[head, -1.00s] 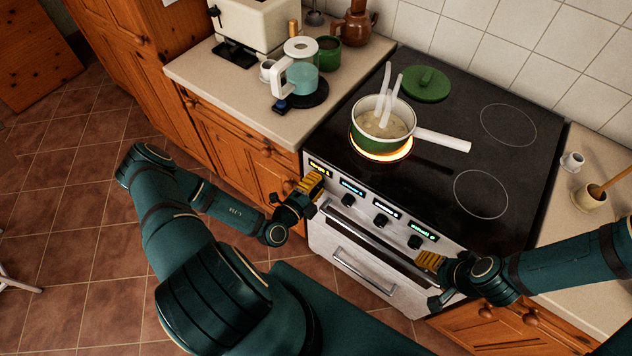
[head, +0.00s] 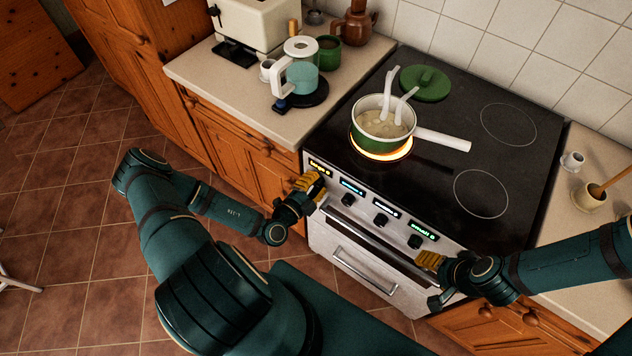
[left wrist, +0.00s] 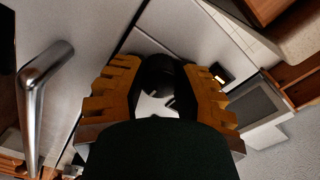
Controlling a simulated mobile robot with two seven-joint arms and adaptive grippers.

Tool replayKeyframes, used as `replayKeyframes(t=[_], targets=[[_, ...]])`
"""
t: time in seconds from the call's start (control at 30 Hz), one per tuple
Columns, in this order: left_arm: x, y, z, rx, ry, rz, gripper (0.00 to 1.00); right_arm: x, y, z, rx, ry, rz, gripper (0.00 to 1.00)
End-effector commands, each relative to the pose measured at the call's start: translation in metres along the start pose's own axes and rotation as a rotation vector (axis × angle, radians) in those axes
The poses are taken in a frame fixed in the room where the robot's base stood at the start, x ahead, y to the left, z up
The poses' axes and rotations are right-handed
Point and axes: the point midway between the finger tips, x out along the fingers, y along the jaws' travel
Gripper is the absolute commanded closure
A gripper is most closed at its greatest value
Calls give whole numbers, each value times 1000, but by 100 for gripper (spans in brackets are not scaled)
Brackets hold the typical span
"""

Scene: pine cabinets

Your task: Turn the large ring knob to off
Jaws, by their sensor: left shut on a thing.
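The stove's front panel (head: 330,208) carries a row of dark knobs under small lit displays. The leftmost knob, under the yellow display (head: 320,168), is hidden by my left gripper (head: 314,183) in the head view. In the left wrist view that dark round knob (left wrist: 160,78) sits between the yellow fingers of my left gripper (left wrist: 164,95), which is shut on it. The front left ring (head: 381,154) glows orange under a green pot (head: 380,141). My right gripper (head: 430,262) is at the panel's right end; its jaw opening is unclear.
The pot's white handle (head: 443,139) points right, and pale utensils (head: 390,82) stand in it. A green lid (head: 425,83) lies behind. Other knobs (head: 381,220) sit to the right of my left gripper. The oven handle (head: 365,268) is below; in the left wrist view a metal bar (left wrist: 38,95) is at left.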

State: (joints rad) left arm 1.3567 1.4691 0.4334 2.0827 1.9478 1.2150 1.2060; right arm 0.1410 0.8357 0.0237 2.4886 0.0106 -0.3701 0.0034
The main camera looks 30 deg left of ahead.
Motion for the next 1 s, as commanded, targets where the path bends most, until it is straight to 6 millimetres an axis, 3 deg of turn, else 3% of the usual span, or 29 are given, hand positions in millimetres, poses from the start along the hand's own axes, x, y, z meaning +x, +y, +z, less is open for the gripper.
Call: replayKeyframes(t=[0.07,0.1,0.2,0.63,1.0], targets=[[1,-2,-1,0,2,-5,100,0,0,0,0,0,0,34],[1,-2,-1,0,2,-5,64,0,0,0,0,0,0,34],[1,-2,-1,0,2,-4,34,0,0,0,0,0,0,34],[-9,0,0,1,-1,1,34,0,0,0,0,0,0,34],[-79,0,0,1,-1,0,34,0,0,0,0,0,0,34]])
